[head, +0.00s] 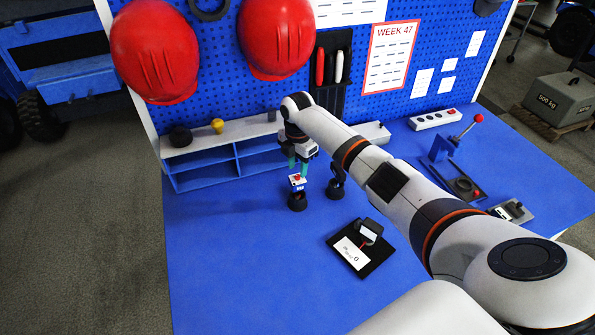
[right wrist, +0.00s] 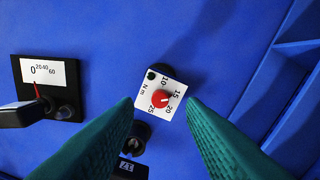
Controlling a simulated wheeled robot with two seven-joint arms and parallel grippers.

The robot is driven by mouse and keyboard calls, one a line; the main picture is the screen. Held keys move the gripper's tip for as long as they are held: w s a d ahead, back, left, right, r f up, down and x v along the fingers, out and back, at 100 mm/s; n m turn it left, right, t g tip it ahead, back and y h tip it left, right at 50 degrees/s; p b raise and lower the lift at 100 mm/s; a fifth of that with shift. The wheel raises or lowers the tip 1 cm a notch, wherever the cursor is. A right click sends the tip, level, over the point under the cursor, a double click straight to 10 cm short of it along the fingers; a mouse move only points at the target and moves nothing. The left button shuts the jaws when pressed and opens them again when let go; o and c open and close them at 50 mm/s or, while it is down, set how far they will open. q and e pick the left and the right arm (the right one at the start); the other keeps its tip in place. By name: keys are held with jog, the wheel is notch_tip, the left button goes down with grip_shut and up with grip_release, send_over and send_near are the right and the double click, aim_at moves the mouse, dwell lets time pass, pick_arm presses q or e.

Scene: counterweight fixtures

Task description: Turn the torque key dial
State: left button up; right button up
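The torque key dial (head: 297,183) is a small white plate with a red knob on top, standing over a dark round base on the blue table. In the right wrist view the dial (right wrist: 150,85) shows marks 10, 15, 20, 25 and N m around the red knob (right wrist: 160,98). My right gripper (head: 299,166) is above the dial, pointing down. Its green fingers are apart in the right wrist view (right wrist: 160,101), one on each side of the knob, with nothing visibly gripped. I cannot tell whether they touch the plate. My left gripper is out of view.
A black gauge plate (head: 378,262) with a white scale lies right of the dial. A dark stand (head: 337,187) is close beside the gripper. A blue shelf (head: 205,176) is behind to the left. The table's front left (head: 240,270) is clear.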

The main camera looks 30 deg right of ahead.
aim_at(298, 176)
notch_tip(298, 176, up, 9)
jog(key=b, duration=0.2)
jog(key=shift+r, duration=0.2)
dwell(0.4)
